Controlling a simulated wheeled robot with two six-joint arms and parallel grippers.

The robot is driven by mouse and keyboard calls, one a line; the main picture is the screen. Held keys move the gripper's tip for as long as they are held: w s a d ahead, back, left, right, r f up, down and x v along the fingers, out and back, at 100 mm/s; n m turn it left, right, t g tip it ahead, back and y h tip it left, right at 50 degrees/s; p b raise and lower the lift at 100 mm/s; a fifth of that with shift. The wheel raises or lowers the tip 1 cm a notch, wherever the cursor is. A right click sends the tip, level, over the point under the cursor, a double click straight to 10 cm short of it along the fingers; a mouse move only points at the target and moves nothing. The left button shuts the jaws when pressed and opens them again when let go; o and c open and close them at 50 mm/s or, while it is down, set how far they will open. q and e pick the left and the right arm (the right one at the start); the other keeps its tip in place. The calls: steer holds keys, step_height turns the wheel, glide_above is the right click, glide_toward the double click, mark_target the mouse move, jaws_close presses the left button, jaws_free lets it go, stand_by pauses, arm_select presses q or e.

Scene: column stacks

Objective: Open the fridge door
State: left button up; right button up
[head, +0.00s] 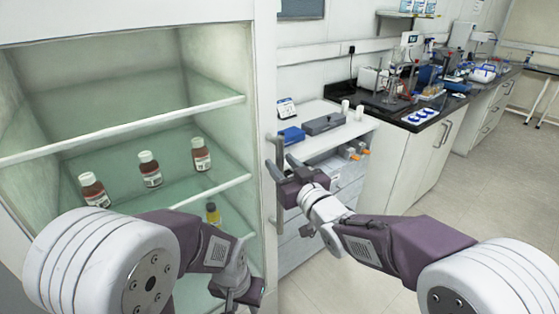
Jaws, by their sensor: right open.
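The fridge (262,60) is the tall white cabinet at the left of the head view. Its shelves show clearly, and I cannot tell whether a clear pane covers the front. A grey upright handle (280,214) stands at its right edge. My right gripper (281,165) is open at the handle's middle, with its fingertips on either side of the bar as seen from here. I cannot tell whether they touch it. My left gripper (241,302) hangs low in front of the fridge, partly cut off by the bottom edge. It holds nothing that I can see.
A white drawer cabinet (350,178) is close to the right of the handle. A dark lab bench (395,105) lies beyond. Bare floor (480,190) is open at the right.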

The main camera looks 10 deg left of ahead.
steer(key=shift+x, duration=0.85)
steer(key=shift+d, duration=0.1)
jaws_close()
stand_by(0.6)
